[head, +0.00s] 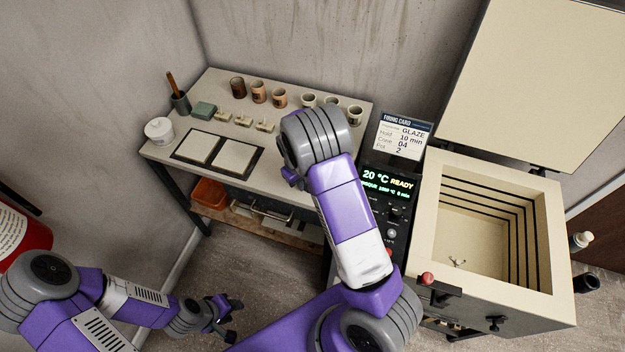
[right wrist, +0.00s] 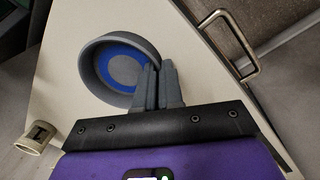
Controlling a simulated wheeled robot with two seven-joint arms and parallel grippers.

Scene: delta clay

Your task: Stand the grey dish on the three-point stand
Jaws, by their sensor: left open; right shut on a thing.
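The grey dish (right wrist: 120,72) has a blue inside and shows in the right wrist view. My right gripper (right wrist: 159,66) is shut on its rim, over a pale surface. My left gripper (head: 226,326) is open and empty, low at the lower left, away from the table.
The kiln (head: 430,205) stands open with its lid (head: 545,75) raised. The table (head: 300,190) holds several cups (head: 258,92), small pale pieces (head: 243,120), two white tiles (head: 235,155) and a white tub (head: 159,131). A control panel (head: 385,190) stands between table and kiln.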

